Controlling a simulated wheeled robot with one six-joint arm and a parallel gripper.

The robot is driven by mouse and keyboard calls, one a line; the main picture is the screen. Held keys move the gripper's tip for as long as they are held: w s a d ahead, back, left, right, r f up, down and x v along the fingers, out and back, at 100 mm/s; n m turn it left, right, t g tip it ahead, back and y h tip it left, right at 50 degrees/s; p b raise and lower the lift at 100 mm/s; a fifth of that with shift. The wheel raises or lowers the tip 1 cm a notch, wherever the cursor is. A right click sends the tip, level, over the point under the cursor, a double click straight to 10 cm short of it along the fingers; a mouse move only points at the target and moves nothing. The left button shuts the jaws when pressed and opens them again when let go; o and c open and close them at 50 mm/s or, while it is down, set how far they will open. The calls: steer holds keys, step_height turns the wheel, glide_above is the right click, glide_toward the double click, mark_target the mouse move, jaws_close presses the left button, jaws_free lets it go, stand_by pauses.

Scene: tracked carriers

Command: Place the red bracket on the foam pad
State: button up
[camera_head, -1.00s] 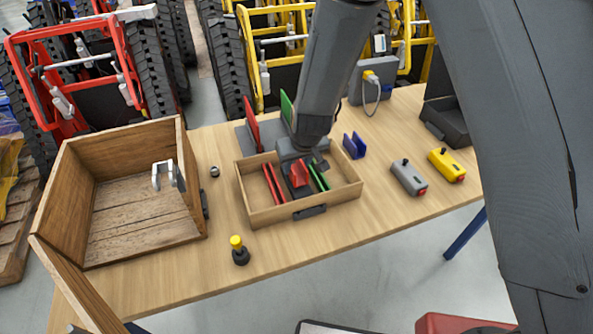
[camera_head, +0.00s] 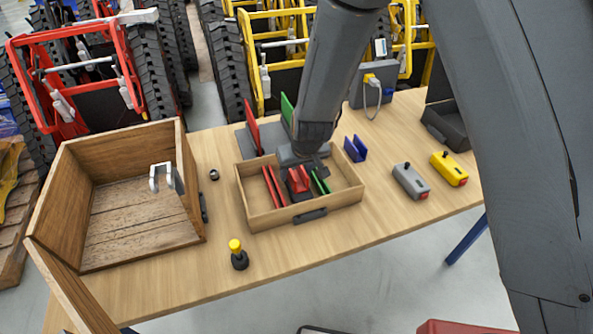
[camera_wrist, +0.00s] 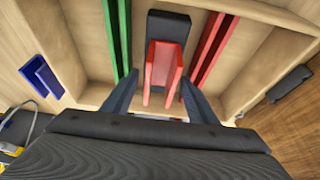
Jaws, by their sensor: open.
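The red bracket (camera_head: 299,181) is a U-shaped channel inside the shallow wooden tray (camera_head: 258,222). It also shows in the wrist view (camera_wrist: 160,62), standing over the dark foam pad (camera_wrist: 168,25). The bracket appears to rest on the pad, though its underside is hidden. My gripper (camera_wrist: 160,84) is open, with one finger on each side of the bracket and visible gaps to it. In the head view my gripper (camera_head: 301,164) reaches down into the tray and hides most of the pad.
A blue bracket (camera_head: 355,148) stands right of the tray. An open wooden crate (camera_head: 190,170) stands left, with a white bracket (camera_head: 154,177) at it. A yellow-topped knob (camera_head: 237,254) stands in front.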

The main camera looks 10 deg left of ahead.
steer(key=p+v, duration=0.6)
steer(key=v, duration=0.6)
steer(key=shift+r+p, duration=0.15)
steer(key=shift+p, duration=0.25)
steer(key=s+d+r+m+h, duration=0.1)
steer(key=s+d+r+m, duration=0.1)
steer(key=d+r, duration=0.5)
steer(key=s+d+r+m, duration=0.1)
steer(key=d+r, duration=0.1)
steer(key=d, duration=0.8)
steer(key=s+d+r+m+g+h, duration=0.1)
steer(key=s+d+r+m, duration=0.2)
steer(key=s+d, duration=0.6)
steer(key=d+r, duration=0.1)
steer(key=d, duration=0.3)
steer(key=shift+r, duration=0.2)
steer(key=shift+s, duration=0.1)
